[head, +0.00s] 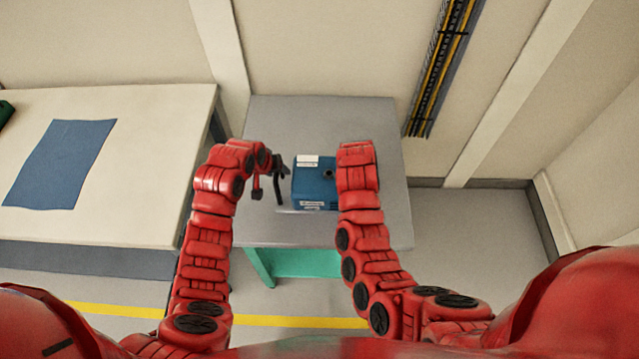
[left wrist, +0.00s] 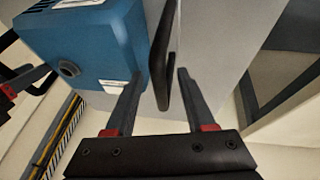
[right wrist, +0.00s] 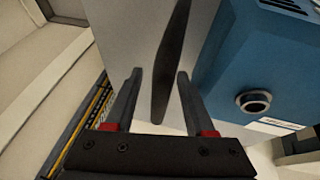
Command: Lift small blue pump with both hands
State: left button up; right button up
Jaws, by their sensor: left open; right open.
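The small blue pump (head: 313,190) sits on the grey table, with white labels on it. It also shows at upper left in the left wrist view (left wrist: 85,45) and at right in the right wrist view (right wrist: 262,70). My left gripper (head: 279,180) is open at the pump's left side. In the left wrist view a dark handle-like bar (left wrist: 163,62) lies between its open fingers (left wrist: 157,82). My right gripper (right wrist: 158,78) is open, with a similar dark bar (right wrist: 171,62) between its fingers. My right arm hides it in the head view.
The grey table (head: 300,112) is otherwise bare. A pale bench (head: 150,110) with a blue mat (head: 62,163) stands to the left. A cable tray (head: 440,70) runs along the wall. A green piece (head: 300,263) shows under the grey table.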

pick_arm(q)
grip_shut()
pick_arm(e)
grip_shut()
jog(key=shift+r, duration=0.1)
dwell(1.1)
